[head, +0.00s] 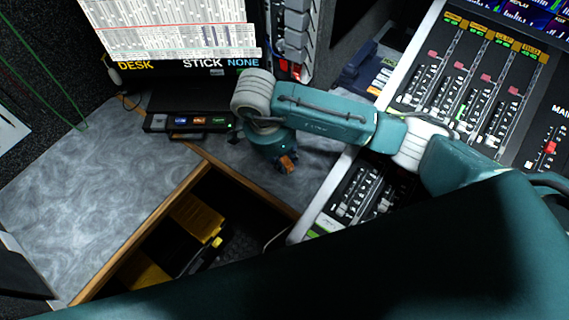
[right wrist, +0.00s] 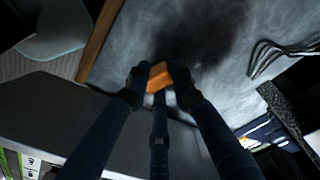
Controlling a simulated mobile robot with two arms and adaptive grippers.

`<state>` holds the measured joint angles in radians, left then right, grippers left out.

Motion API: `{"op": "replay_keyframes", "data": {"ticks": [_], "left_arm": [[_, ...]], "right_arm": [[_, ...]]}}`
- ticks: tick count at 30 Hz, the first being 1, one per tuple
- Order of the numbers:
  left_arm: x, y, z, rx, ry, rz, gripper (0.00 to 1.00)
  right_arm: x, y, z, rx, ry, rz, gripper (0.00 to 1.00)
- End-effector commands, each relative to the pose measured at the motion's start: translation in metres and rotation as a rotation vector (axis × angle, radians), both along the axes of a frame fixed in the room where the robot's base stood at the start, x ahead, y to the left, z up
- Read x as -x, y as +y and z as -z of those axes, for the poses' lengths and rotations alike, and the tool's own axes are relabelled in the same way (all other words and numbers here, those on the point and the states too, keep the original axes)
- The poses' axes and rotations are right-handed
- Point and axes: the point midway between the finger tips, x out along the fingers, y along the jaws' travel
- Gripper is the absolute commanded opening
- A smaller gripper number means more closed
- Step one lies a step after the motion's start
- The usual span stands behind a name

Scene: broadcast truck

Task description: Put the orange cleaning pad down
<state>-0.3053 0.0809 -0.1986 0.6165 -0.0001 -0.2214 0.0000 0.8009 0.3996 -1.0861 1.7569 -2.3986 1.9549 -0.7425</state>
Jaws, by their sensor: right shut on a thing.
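The orange cleaning pad (head: 287,163) shows as a small orange piece at the end of my right gripper (head: 279,154), above the grey marbled desktop (head: 310,162). In the right wrist view the pad (right wrist: 159,77) sits between the dark fingertips of my right gripper (right wrist: 160,80), which is shut on it. The grey desktop (right wrist: 205,40) lies beyond the pad. I cannot tell whether the pad touches the desktop. The gripper and arm hide part of the pad in the head view. My left gripper is not in view.
A sloped mixing console (head: 425,125) stands to the right. A dark box with lit displays (head: 190,121) stands below the monitor (head: 178,30). A wood-edged recess (head: 150,230) with yellow items lies in front. The left desktop (head: 95,185) is clear.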

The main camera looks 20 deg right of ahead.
Motion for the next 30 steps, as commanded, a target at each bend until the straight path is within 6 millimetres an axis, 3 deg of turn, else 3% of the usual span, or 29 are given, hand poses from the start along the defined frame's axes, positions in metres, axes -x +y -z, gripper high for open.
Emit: {"op": "replay_keyframes", "data": {"ticks": [6,14,15,18,30], "left_arm": [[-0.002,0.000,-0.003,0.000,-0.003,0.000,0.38],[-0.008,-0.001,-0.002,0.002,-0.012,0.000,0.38],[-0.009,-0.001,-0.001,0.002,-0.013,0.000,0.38],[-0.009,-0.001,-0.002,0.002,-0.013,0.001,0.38],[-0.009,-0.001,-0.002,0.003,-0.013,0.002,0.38]], "right_arm": [[0.001,0.000,0.030,0.000,0.003,0.000,0.00],[0.000,0.000,0.031,-0.001,0.000,-0.001,0.00],[0.000,0.000,0.032,-0.001,0.000,-0.001,0.25],[0.000,0.000,0.031,-0.001,0.000,-0.001,0.43],[-0.001,0.002,0.023,-0.002,-0.003,-0.003,0.43]]}}
